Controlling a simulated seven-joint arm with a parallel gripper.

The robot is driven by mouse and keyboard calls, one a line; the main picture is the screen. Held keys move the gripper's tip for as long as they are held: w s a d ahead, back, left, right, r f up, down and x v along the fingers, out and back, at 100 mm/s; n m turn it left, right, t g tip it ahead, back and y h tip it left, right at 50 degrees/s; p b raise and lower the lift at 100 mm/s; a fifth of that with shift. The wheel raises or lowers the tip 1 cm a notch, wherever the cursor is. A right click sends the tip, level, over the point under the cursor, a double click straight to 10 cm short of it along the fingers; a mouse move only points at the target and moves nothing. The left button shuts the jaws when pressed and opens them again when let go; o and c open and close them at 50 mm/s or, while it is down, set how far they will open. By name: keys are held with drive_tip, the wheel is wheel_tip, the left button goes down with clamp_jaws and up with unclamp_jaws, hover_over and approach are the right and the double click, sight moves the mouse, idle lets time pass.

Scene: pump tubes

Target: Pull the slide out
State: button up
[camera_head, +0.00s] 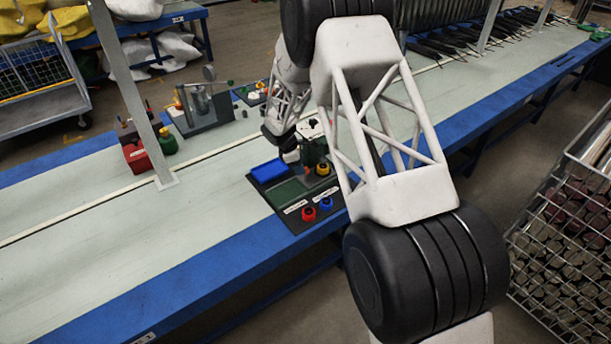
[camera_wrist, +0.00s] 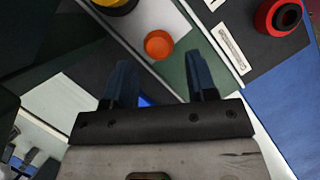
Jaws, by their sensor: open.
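The dark board (camera_head: 280,212) with several small fixtures lies on the bench, below my arm's end. I cannot tell for certain which part of it is the slide. A blue block (camera_head: 268,172) sits at the board's left, beside a green panel (camera_head: 287,192). In the wrist view, my gripper (camera_wrist: 157,66) has two dark blue fingers spread apart with nothing held between them. An orange round cap (camera_wrist: 158,45) shows just past the fingertips, on a light surface. A green strip (camera_wrist: 187,84) lies behind the right finger. A bit of blue shows between the fingers.
A red knob (camera_head: 308,213) and a blue knob (camera_head: 326,203) stand at the board's front edge, near white labels. A yellow knob (camera_head: 322,168) stands farther back. A red box (camera_head: 136,157) and a metal post (camera_head: 125,85) are left. The bench's near left is clear.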

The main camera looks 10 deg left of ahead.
drive_tip(key=shift+x, duration=2.95)
drive_tip(key=shift+a, duration=0.1)
clamp_jaws()
